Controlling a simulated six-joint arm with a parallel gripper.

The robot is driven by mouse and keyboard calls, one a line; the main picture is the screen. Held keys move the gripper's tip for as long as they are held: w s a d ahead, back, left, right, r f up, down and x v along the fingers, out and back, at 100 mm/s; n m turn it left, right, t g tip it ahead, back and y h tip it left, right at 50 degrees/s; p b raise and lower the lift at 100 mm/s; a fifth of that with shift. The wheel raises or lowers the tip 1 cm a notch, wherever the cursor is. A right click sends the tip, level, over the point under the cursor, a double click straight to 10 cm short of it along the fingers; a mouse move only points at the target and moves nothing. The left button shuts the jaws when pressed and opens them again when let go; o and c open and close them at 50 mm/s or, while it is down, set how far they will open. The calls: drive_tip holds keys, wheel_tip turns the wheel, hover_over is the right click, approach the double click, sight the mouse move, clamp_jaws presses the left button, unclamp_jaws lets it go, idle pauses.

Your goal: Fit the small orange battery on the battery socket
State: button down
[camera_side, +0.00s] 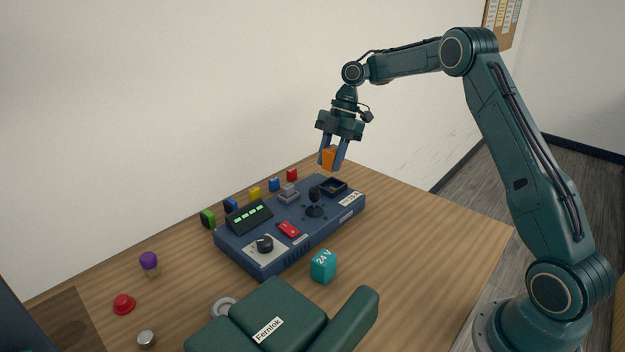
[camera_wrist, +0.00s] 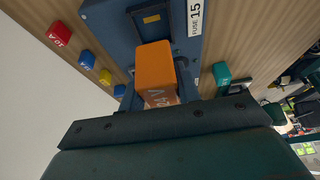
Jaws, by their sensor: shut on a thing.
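The small orange battery (camera_side: 329,158) is between the fingers of my gripper (camera_side: 331,160), which is shut on it and holds it in the air above the far end of the blue control panel (camera_side: 262,238). In the wrist view the battery (camera_wrist: 155,68) shows large, with part of its white lettering visible. The battery socket (camera_side: 334,187) is a dark open recess at the panel's far right corner. In the wrist view the socket (camera_wrist: 152,18) shows just beyond the battery, with a yellowish mark inside. The battery is apart from the socket.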

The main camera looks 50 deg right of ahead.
drive_tip(key=shift+f, duration=2.15)
drive_tip(key=shift+f, duration=0.4)
idle(0.5)
drive_tip(key=c, duration=0.5)
unclamp_jaws()
drive_tip(key=shift+r, duration=2.95)
drive_tip(key=shift+r, duration=0.1)
